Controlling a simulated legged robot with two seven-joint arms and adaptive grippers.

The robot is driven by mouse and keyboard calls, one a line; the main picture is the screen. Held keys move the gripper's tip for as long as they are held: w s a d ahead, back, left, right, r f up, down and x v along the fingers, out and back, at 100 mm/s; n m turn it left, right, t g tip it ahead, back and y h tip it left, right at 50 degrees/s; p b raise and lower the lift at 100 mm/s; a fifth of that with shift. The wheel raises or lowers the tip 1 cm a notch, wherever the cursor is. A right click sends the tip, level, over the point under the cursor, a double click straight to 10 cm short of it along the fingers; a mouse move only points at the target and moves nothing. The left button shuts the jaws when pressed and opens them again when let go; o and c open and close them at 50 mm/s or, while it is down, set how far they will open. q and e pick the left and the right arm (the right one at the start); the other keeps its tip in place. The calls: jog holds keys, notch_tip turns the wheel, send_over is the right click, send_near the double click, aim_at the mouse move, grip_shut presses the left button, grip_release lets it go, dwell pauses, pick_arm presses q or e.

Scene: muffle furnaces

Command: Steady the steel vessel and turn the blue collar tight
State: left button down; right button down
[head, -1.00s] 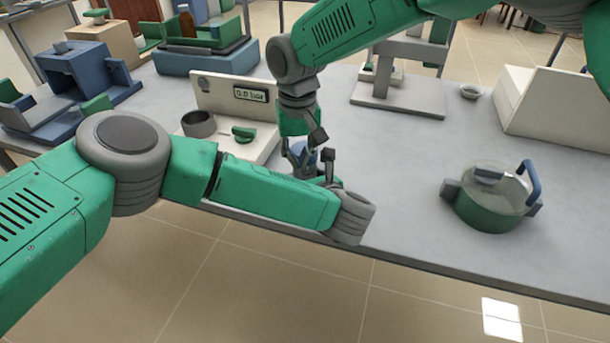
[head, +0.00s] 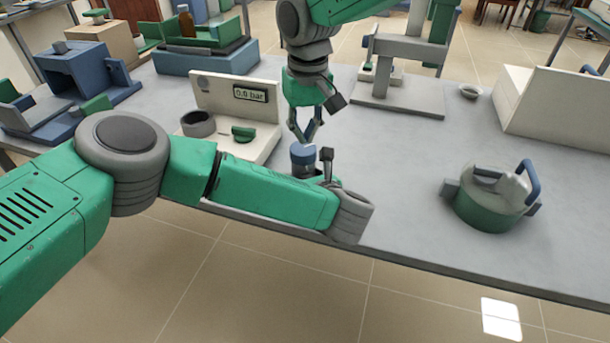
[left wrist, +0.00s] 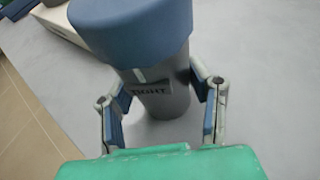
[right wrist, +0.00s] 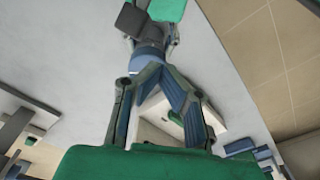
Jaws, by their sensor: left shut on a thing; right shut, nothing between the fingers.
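The steel vessel (left wrist: 165,98) stands upright on the table, a grey cylinder with a "TIGHT" label and a small pale mark above it. The blue collar (head: 303,154) caps it and fills the top of the left wrist view (left wrist: 135,30). My left gripper (left wrist: 163,100) is shut on the vessel's body, one finger on each side below the collar. In the head view my left forearm hides the vessel's lower part. My right gripper (head: 309,138) is shut and empty just above the collar. The collar also shows beyond its fingertips in the right wrist view (right wrist: 148,57).
A white stand with a display (head: 251,94) reading "0.0 bar" is left of the vessel, with a grey ring (head: 198,124) and a green knob (head: 243,134) on its base. A green lidded pot (head: 488,205) stands at right. The table between is clear.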

aim_at(312, 158)
jog(key=w+d+n+t+y, duration=0.1)
jog(key=w+d+n+t, duration=0.1)
jog(key=d+n, duration=0.25)
jog(key=s+x, duration=0.1)
jog(key=x, duration=0.5)
jog(key=shift+d+f, duration=0.2)
jog(key=shift+a, duration=0.2)
dwell(0.6)
jog(key=shift+s, duration=0.15)
jog(key=shift+s+a+f+g, duration=0.15)
jog(key=shift+s+a+g, duration=0.15)
jog(key=shift+s+a, duration=0.75)
jog(key=shift+s, duration=0.1)
jog(key=shift+a, duration=0.2)
jog(key=shift+r, duration=0.2)
